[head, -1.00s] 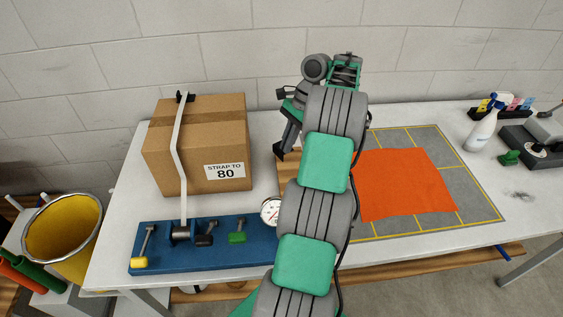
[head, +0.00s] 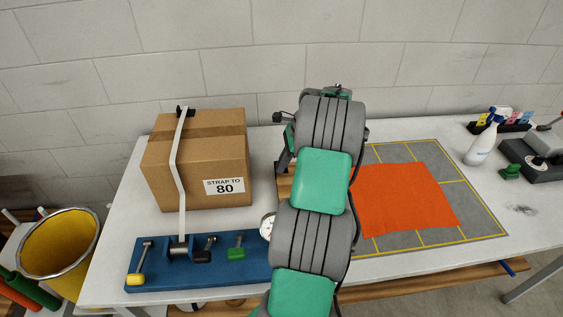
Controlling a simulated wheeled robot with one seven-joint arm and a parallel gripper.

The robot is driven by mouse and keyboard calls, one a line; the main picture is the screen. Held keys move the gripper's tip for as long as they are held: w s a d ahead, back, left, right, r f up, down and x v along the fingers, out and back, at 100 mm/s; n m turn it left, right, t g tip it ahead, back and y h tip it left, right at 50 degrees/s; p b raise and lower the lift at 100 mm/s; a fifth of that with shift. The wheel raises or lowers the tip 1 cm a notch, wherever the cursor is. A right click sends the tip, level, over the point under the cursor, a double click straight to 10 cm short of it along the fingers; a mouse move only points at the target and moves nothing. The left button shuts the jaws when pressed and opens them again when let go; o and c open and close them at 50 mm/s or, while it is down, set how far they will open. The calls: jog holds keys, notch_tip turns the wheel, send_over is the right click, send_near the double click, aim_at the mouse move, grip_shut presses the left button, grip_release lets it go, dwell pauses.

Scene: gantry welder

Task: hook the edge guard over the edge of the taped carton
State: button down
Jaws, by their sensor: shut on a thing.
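The taped carton (head: 165,165) is a brown box with a tape band across its top and a "STRAP TO 80" label, standing at the left of the bench. My gripper (head: 284,162) is right of the carton, mostly hidden behind my arm; only a grey part shows. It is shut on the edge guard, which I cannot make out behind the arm.
A blue fixture (head: 215,274) with clamps and a dial gauge (head: 267,227) lies in front of the carton. A wooden block (head: 284,187) is beside my arm. An orange cloth (head: 405,197) covers part of a grey mat (head: 470,215). A spray bottle (head: 481,146) stands right.

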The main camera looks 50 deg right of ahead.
jog(key=shift+f+p, duration=0.6)
jog(key=shift+f, duration=1.5)
jog(key=c, duration=1.6)
grip_release()
